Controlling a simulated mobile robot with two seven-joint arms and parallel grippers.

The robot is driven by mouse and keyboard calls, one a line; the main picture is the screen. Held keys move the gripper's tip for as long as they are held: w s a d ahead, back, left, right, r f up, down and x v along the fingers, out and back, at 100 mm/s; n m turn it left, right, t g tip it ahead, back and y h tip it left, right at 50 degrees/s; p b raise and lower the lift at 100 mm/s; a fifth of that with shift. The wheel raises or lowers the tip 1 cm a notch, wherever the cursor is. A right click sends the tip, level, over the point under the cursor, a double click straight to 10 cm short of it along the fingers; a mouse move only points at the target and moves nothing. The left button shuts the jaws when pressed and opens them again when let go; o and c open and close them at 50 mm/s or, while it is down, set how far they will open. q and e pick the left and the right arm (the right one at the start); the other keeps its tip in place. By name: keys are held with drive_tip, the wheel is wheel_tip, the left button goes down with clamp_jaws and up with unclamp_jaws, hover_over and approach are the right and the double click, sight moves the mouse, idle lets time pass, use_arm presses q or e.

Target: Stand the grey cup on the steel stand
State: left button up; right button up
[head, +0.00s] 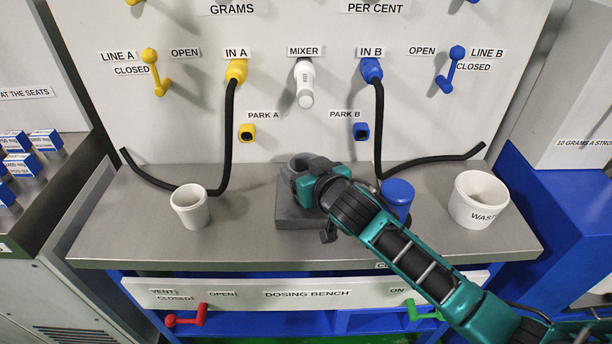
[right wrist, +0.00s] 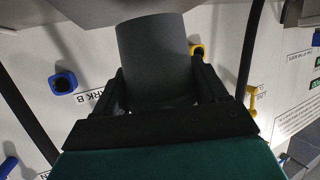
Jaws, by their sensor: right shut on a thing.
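The grey cup (right wrist: 153,50) is between the two fingers of my right gripper (right wrist: 162,92) in the right wrist view. In the head view the cup's rim (head: 299,162) shows just past my right gripper (head: 304,172), which is shut on the cup. The steel stand (head: 293,213) is a grey block on the bench below the mixer, partly hidden by my gripper and arm. The cup is over the back part of the stand; whether it touches the stand cannot be told. My left gripper is not in view.
A white cup (head: 190,207) stands on the bench (head: 125,225) at left. A blue object (head: 397,193) stands right of the stand, partly behind my arm. The waste pot (head: 478,200) is at far right. The white mixer spout (head: 305,85) and black hoses (head: 229,130) are behind.

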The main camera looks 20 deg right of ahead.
drive_tip(key=shift+f, duration=0.55)
drive_tip(key=shift+f, duration=0.2)
drive_tip(key=o, duration=1.1)
drive_tip(key=shift+o, duration=0.2)
drive_tip(key=shift+r, duration=0.25)
drive_tip(key=p+v, duration=0.1)
drive_tip(key=v, duration=1.1)
drive_tip(key=shift+f, duration=0.15)
